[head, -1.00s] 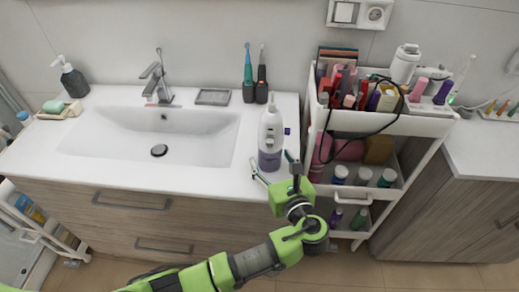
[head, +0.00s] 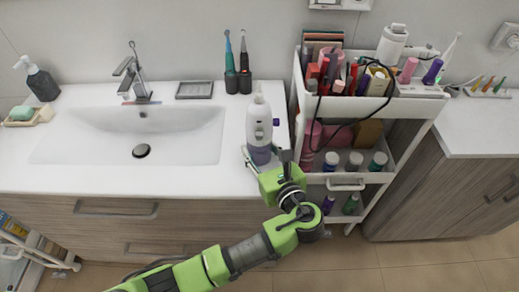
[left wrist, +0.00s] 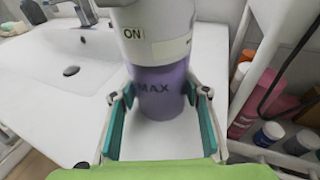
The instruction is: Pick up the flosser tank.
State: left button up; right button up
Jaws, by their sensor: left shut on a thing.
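The white water flosser (head: 259,125) stands upright on the counter right of the sink. Its lower part is the purple, see-through flosser tank (head: 260,154). The tank also shows in the left wrist view (left wrist: 160,88), with "MAX" printed on it and the white body with an "ON" label above it. My left gripper (head: 265,160) comes from the front, with its teal finger pads on either side of the tank, and is shut on it. The tank's base appears to be on the counter. My right gripper is not in view.
The sink (head: 135,135) lies left of the flosser. Two electric toothbrushes (head: 238,80) stand behind it beside a grey soap dish (head: 194,90). A white cart (head: 370,108) crowded with cosmetics is close on the right, with a black cable hanging over its side.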

aim_at(260, 139)
pick_arm(q)
jog(key=shift+r, duration=0.7)
jog(key=s+r, duration=0.1)
jog(key=r, duration=0.1)
jog(key=s+r, duration=0.2)
jog(key=r, duration=0.1)
jog(key=s+r, duration=0.1)
jog(key=r, duration=0.1)
jog(key=shift+s+r, duration=0.15)
jog(key=shift+s, duration=0.2)
jog(key=s+r, duration=0.4)
jog(key=s, duration=0.5)
jog(key=shift+s+r+b, duration=0.15)
jog(key=shift+b, duration=0.2)
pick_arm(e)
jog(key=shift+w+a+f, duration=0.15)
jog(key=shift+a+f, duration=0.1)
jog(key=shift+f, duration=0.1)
